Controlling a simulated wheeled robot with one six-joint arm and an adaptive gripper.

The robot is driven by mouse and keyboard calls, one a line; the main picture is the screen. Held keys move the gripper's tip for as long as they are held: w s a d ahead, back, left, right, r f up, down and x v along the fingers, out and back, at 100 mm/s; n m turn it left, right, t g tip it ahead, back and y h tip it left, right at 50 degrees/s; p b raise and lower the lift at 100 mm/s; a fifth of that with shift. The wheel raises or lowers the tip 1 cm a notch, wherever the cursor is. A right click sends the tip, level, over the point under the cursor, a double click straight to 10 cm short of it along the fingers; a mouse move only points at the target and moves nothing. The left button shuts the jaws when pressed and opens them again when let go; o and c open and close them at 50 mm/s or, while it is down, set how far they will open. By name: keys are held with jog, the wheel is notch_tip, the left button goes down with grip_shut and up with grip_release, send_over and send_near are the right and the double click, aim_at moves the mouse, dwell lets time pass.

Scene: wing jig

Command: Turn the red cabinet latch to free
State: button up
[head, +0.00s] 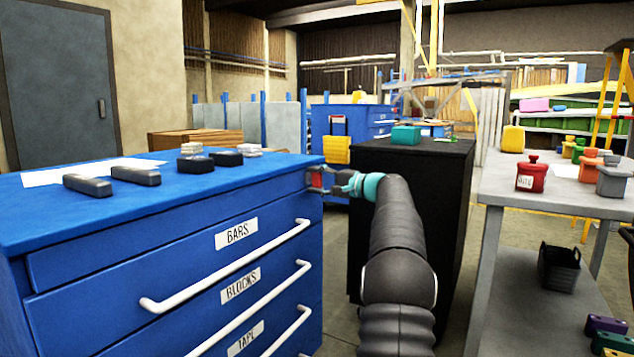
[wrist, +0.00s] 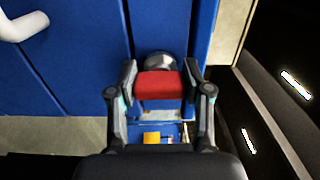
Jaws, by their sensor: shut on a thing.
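The red cabinet latch (wrist: 160,84) sits at the right end of the blue cabinet (head: 120,205), near its top corner. In the wrist view its red bar lies crosswise between my fingers, in front of a round grey metal hub (wrist: 159,61). My gripper (wrist: 159,88) is shut on the latch, one finger against each end. In the head view the latch (head: 316,180) is small and partly covered by my gripper (head: 335,182). I cannot tell from these frames whether the latch stands at locked or free.
The cabinet's drawers carry white handles (head: 230,268) and labels for bars, blocks and tape. A black cabinet (head: 430,165) stands close on the right of my gripper. A grey table (head: 560,185) with several containers is farther right. Grey bars (head: 88,185) lie on the blue top.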

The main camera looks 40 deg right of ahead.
dwell(0.3)
jog(key=o, duration=1.2)
jog(key=shift+c, duration=0.2)
jog(key=shift+s, duration=0.1)
jog(key=v, duration=1.1)
jog(key=shift+s+d, duration=0.15)
jog(key=shift+s, duration=0.25)
